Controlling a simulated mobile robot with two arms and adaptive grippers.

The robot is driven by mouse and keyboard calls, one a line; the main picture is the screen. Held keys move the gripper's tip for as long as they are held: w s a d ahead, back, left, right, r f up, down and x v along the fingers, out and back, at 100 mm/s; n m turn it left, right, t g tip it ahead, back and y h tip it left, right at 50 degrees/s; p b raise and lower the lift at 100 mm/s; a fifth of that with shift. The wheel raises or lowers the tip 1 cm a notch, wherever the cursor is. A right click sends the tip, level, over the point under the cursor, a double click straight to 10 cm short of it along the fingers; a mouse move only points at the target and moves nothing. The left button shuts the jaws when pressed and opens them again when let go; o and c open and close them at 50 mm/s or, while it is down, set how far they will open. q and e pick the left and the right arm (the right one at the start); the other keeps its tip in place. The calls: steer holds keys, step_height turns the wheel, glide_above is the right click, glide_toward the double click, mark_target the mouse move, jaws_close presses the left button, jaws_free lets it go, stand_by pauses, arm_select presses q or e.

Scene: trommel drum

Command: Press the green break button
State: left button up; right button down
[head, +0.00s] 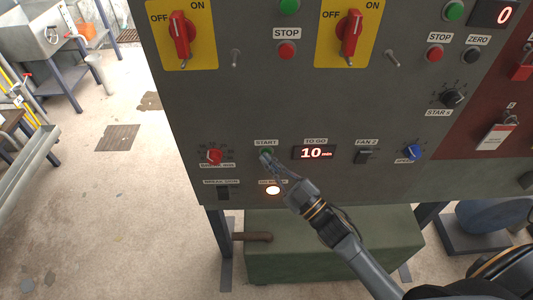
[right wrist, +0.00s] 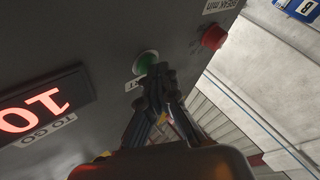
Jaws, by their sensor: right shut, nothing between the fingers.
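The green break button (head: 264,153) sits under a START label on the lower grey panel, and it also shows in the right wrist view (right wrist: 146,60). My right gripper (head: 267,160) is shut and empty, with its fingertips right at the button and partly covering it. In the right wrist view its closed fingertips (right wrist: 158,70) overlap the button's lower edge. I cannot tell whether they touch it or whether it is pushed in. My left gripper is not in view.
A red knob (head: 214,156) is to the left. Below, a round lamp (head: 273,190) glows, its label partly hidden. A black switch (head: 366,157) and a blue knob (head: 414,152) are farther right.

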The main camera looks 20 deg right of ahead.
steer(key=shift+s+a, duration=0.25)
steer(key=shift+s, duration=0.6)
steer(key=shift+p, duration=0.3)
steer(key=s, duration=0.2)
steer(key=s+a+p, duration=0.1)
steer(key=s, duration=0.1)
steer(key=shift+s+a, duration=0.15)
steer(key=shift+s, duration=0.25)
steer(key=shift+f, duration=0.1)
